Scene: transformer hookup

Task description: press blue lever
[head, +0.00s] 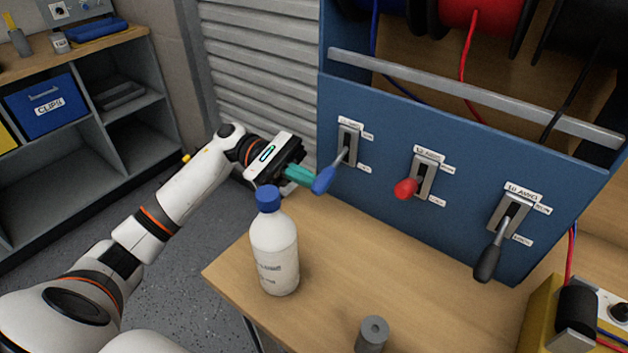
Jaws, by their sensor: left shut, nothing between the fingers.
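The blue lever (328,175) sits at the left of a blue panel (385,112), its handle pointing out and down from a metal slot plate. My left gripper (312,179) is shut and empty, its teal fingers right beside the left side of the blue handle. Whether they touch it I cannot tell. A red lever (407,188) is in the middle of the panel and a black lever (489,260) is at the right, hanging lower. My right gripper is not in view.
A white bottle with a blue cap (274,250) stands on the wooden table (330,305) just below my left gripper. A grey cylinder (372,333) stands near the front. A yellow box (545,318) is at the right. Shelves (110,130) stand at the left.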

